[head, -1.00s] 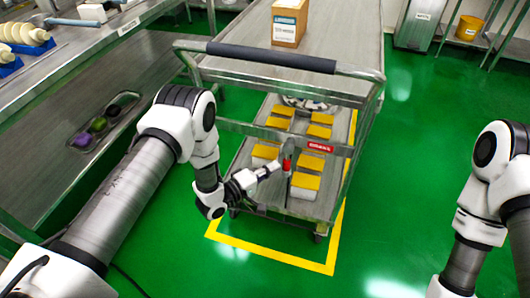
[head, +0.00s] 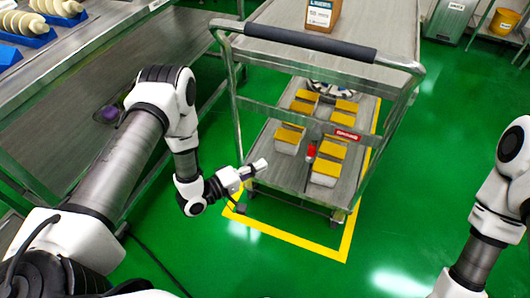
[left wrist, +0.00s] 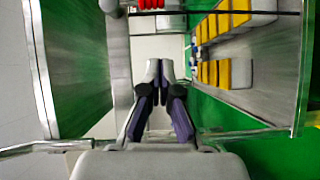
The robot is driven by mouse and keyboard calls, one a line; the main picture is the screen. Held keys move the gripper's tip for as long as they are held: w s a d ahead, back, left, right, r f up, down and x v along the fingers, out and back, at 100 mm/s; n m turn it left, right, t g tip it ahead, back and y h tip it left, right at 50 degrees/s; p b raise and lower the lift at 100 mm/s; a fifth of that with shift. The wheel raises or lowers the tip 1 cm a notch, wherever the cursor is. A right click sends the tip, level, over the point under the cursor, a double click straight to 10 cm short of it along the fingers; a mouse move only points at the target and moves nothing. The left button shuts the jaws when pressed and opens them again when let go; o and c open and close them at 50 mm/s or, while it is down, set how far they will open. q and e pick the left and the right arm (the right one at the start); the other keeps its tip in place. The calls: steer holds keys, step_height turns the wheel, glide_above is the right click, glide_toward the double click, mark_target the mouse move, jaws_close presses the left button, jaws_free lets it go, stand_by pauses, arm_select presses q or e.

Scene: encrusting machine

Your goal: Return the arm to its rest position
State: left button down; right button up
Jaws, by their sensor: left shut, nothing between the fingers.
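My left arm (head: 110,170) comes in from the left and bends down at the elbow. My left gripper (head: 258,167) is shut and empty, just left of the steel cart (head: 285,89) and near its lower shelf. In the left wrist view its two fingers (left wrist: 160,75) meet at their tips with nothing between them. My right arm (head: 490,215) shows at the right edge; its gripper is out of view.
Several white boxes with yellow tops (head: 325,170) and a small red item (head: 311,151) are on the cart's lower shelf. A steel table (head: 95,60) stands at left. A cardboard box (head: 323,14) sits on the cart top. Green floor (head: 240,260) is clear in front.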

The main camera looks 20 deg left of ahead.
arm_select(q)
steer(key=s+a+f+m+g+y, duration=0.25)
steer(key=s+g, duration=0.25)
steer(key=s, duration=0.4)
steer(key=s+a+f+m+g+y, duration=0.1)
steer(key=s+f+m+g+y, duration=0.25)
steer(key=s, duration=0.55)
steer(key=s+a+f+m+g+y, duration=0.25)
steer(key=s+g+y, duration=0.2)
steer(key=s, duration=0.45)
step_height(320, 180, up, 15)
steer(key=d+m+g+p, duration=0.1)
steer(key=p, duration=1.4)
steer(key=shift+w, duration=0.1)
